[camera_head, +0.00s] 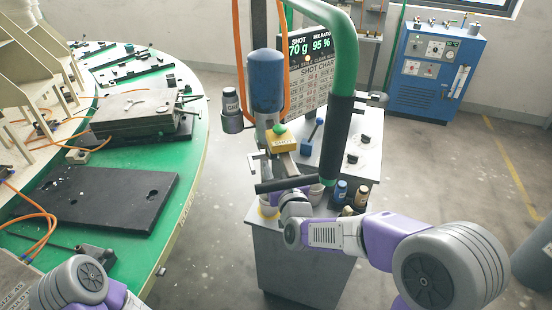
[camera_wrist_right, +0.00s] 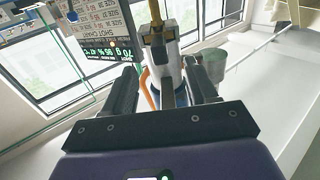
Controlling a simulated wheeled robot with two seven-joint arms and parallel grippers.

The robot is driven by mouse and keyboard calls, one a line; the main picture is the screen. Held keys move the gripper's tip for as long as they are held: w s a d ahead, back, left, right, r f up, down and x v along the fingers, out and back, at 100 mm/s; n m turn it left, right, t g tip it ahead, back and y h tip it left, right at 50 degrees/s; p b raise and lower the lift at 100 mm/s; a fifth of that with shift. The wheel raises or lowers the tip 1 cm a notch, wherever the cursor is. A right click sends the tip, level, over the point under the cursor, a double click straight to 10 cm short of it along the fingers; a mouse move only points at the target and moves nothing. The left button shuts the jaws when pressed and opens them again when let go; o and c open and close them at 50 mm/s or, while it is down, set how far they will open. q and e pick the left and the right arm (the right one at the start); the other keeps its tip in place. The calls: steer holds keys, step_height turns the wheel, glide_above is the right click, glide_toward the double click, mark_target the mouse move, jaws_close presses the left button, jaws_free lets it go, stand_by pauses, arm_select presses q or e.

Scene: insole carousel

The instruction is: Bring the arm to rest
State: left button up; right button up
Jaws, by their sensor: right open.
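My right arm (camera_head: 340,235) reaches in from the lower right to the dosing station. My right gripper (camera_head: 279,168) is at the front of the dispenser head, partly hidden by its own wrist. In the right wrist view, its two dark fingers (camera_wrist_right: 163,85) stand wide apart. The light-coloured dispenser body (camera_wrist_right: 167,72) shows between and beyond them, and I see nothing gripped. Part of my left arm (camera_head: 75,285) shows at the lower left; its gripper is outside the picture.
A green pipe with a black sleeve (camera_head: 335,140) hangs close to my right gripper. Small bottles (camera_head: 340,192) stand on the cart top (camera_head: 365,165). The green carousel table (camera_head: 190,150) is at left, a blue cabinet (camera_head: 432,65) behind. Open floor lies at right.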

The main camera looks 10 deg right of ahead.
steer(key=shift+s, duration=0.75)
steer(key=s+a+f+g+y+p, duration=0.1)
steer(key=s+f+g, duration=0.25)
steer(key=f, duration=0.95)
steer(key=s+f+g, duration=0.2)
steer(key=f+g, duration=0.3)
steer(key=f, duration=0.8)
steer(key=s+a+f+m+g+y, duration=0.1)
steer(key=s+f+g, duration=0.3)
steer(key=s+f, duration=0.4)
steer(key=s+a+f+m+g+y, duration=0.1)
steer(key=s+a+f+g, duration=0.3)
steer(key=s+f, duration=0.4)
steer(key=s+g+y+p, duration=0.1)
steer(key=s, duration=0.4)
steer(key=shift+s+f+m, duration=0.15)
steer(key=shift+f+m, duration=0.05)
steer(key=shift+m, duration=0.1)
